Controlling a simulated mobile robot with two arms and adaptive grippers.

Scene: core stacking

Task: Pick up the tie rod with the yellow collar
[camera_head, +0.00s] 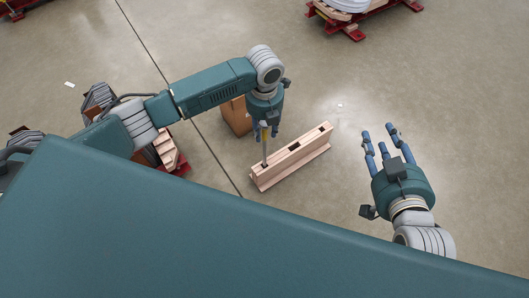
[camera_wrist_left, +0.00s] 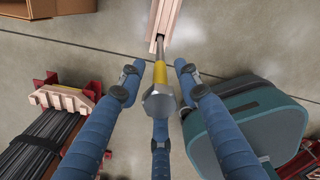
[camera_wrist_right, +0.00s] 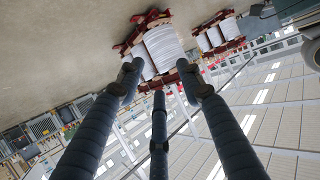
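The tie rod (camera_head: 264,152) is a thin grey rod standing in the left end of a wooden rack (camera_head: 290,160). In the left wrist view its yellow collar (camera_wrist_left: 160,73) sits just below a grey hexagonal head (camera_wrist_left: 159,101). My left gripper (camera_head: 271,128) is above the rack at the rod's top. In the left wrist view its blue fingers (camera_wrist_left: 158,92) are spread around the head and collar, with gaps on both sides. The rod's lower end is hidden in the rack. My right gripper (camera_head: 384,142) is open and empty, right of the rack.
A brown box (camera_head: 235,116) stands behind my left forearm, left of the rack. A red-framed stand with pale wooden blocks (camera_head: 168,150) is further left. Another red stand with a white coil (camera_head: 347,10) is at the top. The floor around the rack's right side is clear.

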